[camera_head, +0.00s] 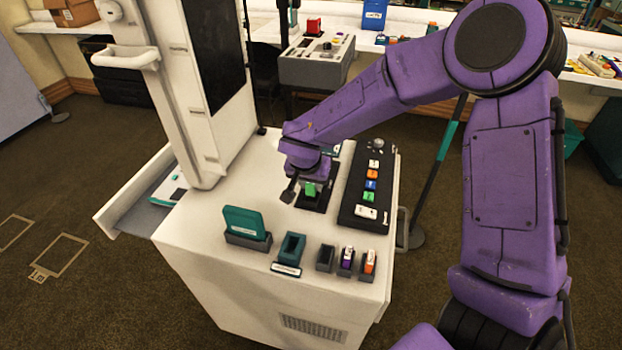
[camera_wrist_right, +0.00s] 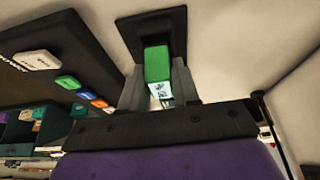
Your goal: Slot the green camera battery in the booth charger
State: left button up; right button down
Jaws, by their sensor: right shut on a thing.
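The green battery (camera_head: 309,189) is between the fingers of my right gripper (camera_head: 306,184), which is shut on it. In the right wrist view the battery (camera_wrist_right: 157,64) shows a green face and a pale printed label. Its far end is at the dark opening of the black charger (camera_wrist_right: 152,20). The charger (camera_head: 317,201) sits on the white booth counter, directly under the gripper in the head view. I cannot tell how deep the battery sits in it. My left gripper is not in view.
A black button panel (camera_head: 368,187) with coloured keys stands just right of the charger. A teal card holder (camera_head: 246,224), a teal open holder (camera_head: 290,250) and small dark holders (camera_head: 325,258) line the counter front. A white column (camera_head: 196,100) rises at the left. Bare counter lies between.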

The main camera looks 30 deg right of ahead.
dwell(0.3)
jog(key=shift+w+f+p, duration=0.1)
jog(key=shift+f+p, duration=0.1)
jog(key=shift+p, duration=0.3)
jog(key=shift+f, duration=0.3)
jog(key=shift+f, duration=0.4)
dwell(0.4)
jog(key=c, duration=0.8)
grip_release()
jog(key=shift+o, duration=0.2)
